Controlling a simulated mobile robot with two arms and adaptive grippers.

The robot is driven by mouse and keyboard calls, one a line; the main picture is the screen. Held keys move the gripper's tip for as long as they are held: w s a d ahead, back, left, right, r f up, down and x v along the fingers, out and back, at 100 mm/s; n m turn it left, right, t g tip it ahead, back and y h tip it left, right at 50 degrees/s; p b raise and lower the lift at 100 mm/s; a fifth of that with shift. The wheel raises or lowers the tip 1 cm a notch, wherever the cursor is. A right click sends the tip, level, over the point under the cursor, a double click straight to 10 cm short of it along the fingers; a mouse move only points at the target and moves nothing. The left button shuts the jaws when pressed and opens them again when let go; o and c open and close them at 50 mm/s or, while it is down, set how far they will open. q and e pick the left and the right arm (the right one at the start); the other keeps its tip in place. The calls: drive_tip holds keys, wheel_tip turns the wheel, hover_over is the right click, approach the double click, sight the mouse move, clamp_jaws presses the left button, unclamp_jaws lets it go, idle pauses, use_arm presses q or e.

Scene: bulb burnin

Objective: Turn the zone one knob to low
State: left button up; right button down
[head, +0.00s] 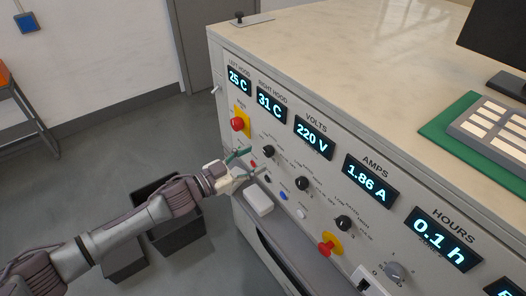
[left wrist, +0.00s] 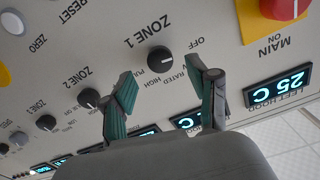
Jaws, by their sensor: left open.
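The zone one knob (left wrist: 162,59) is a round black dial with a white mark, under the ZONE 1 label in the left wrist view, which shows the panel upside down. It also shows in the head view (head: 268,151), below the right hood display. My left gripper (head: 250,162) is open beside the panel. In the left wrist view its green-padded fingers (left wrist: 160,76) spread to either side of the knob, with no visible contact. Some dial lettering is partly hidden by the fingers, and the exact setting is hard to read. My right gripper is not in view.
The zone two knob (left wrist: 88,98) and zone three knob (left wrist: 46,122) sit in a row along the panel. A red main button (head: 237,124) on a yellow plate is close by. A white block (head: 258,199) rests on the ledge below. A dark bin (head: 165,205) stands on the floor.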

sight(266, 153)
use_arm(q)
drive_tip(key=shift+x, duration=1.9)
clamp_jaws()
drive_tip(key=shift+m, duration=0.3)
drive_tip(key=m, duration=0.3)
drive_tip(key=shift+m, duration=2.1)
